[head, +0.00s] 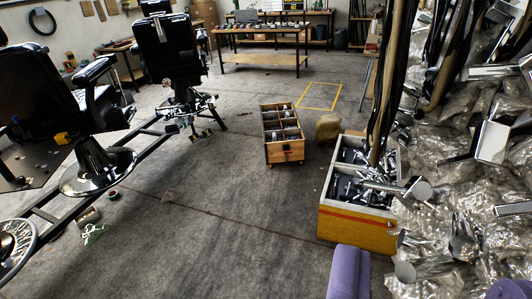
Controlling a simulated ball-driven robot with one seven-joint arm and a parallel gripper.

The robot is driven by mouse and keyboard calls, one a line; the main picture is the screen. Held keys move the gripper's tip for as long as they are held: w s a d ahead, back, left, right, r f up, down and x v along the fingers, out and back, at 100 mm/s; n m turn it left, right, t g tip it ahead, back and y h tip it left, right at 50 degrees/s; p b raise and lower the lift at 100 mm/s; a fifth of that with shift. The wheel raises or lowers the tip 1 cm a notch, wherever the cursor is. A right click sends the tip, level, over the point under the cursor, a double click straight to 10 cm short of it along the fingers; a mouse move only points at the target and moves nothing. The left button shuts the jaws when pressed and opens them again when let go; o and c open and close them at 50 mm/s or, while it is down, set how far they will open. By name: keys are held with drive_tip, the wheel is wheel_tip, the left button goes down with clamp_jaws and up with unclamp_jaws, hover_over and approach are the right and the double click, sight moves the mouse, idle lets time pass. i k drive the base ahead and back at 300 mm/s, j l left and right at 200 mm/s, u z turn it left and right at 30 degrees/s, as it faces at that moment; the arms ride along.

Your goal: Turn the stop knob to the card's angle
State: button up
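I cannot make out the stop knob or the card in this view. A black barber chair (165,45) stands at the back left, with a bare metal mechanism (187,103) under its seat; parts there are too small to tell. Another black chair (35,85) is at the left edge, with a round chrome base (97,172) near it. My gripper (430,268) shows at the bottom right as two purple fingers set well apart, cut off by the frame edge. It looks open, with nothing seen held, and is far from both chairs.
A yellow bin (355,224) of metal parts and clear-wrapped chrome parts (465,165) crowd the right. A wooden divided crate (284,151) stands mid-floor beside a brown block (327,128). Small items lie by a dark floor rail (45,214) at left. The centre floor is clear.

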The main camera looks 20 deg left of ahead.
sight(21, 181)
drive_tip(key=i+u, duration=0.45)
drive_tip(key=i+l+u, duration=0.25)
drive_tip(key=i+u, duration=0.25)
drive_tip(key=i, duration=0.15)
drive_tip(key=i+u, duration=0.2)
drive_tip(key=u, duration=0.25)
drive_tip(key=i+u, duration=0.2)
drive_tip(key=u, duration=0.25)
drive_tip(key=i+l+u, duration=0.1)
drive_tip(key=u, duration=0.4)
drive_tip(key=i+l+u, duration=0.2)
drive_tip(key=u, duration=0.25)
drive_tip(key=i+l+u, duration=0.2)
drive_tip(key=u, duration=0.25)
drive_tip(key=i+l+u, duration=0.2)
drive_tip(key=u, duration=0.15)
drive_tip(key=i+l+u, duration=0.15)
drive_tip(key=l+u, duration=0.25)
drive_tip(key=i+l+u, duration=0.1)
drive_tip(key=l+u, duration=0.25)
drive_tip(key=i+l+u, duration=0.1)
drive_tip(key=l+u, duration=0.5)
drive_tip(key=l, duration=0.35)
drive_tip(key=z, duration=2.2)
